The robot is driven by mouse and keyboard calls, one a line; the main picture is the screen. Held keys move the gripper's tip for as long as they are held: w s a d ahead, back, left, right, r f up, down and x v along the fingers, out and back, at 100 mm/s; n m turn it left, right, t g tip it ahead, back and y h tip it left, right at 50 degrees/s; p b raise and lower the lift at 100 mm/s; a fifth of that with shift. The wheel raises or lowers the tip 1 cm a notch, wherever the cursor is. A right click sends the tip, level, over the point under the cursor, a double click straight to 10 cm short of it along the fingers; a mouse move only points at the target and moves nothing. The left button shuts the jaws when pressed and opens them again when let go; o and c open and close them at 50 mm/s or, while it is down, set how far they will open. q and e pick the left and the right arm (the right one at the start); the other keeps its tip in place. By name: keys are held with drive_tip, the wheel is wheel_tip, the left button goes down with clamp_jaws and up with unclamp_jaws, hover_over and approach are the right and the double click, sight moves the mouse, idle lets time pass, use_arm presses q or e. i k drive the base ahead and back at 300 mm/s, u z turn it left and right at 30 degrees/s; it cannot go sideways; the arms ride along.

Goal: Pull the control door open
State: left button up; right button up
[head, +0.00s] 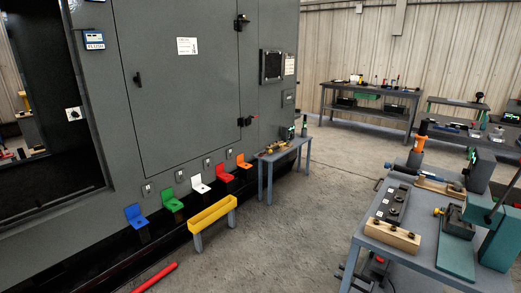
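A large grey enclosure fills the left and middle of the head view. A wide grey door panel (190,100), which looks like the control door, is set in its front face and appears shut, flush with the face. A small black handle (137,79) sits near the panel's left edge. Black hinge-like fittings show at its right edge, an upper one (241,22) and a lower one (244,121). Neither of my grippers is in view, and nothing touches the door or handle.
Coloured brackets, including a blue one (135,215), line the enclosure's base. A yellow trough (208,213) on legs and a small grey table (284,152) stand before it. A red bar (155,277) lies on the floor. A cluttered workbench (418,263) is at right. Floor between is clear.

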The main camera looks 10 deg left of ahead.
sight(187, 106)
drive_tip(key=u, duration=0.4)
drive_tip(key=i, duration=0.75)
drive_tip(key=u, duration=1.2)
drive_tip(key=i, duration=1.25)
drive_tip(key=u, duration=0.35)
drive_tip(key=i, duration=0.95)
drive_tip(key=u, duration=0.05)
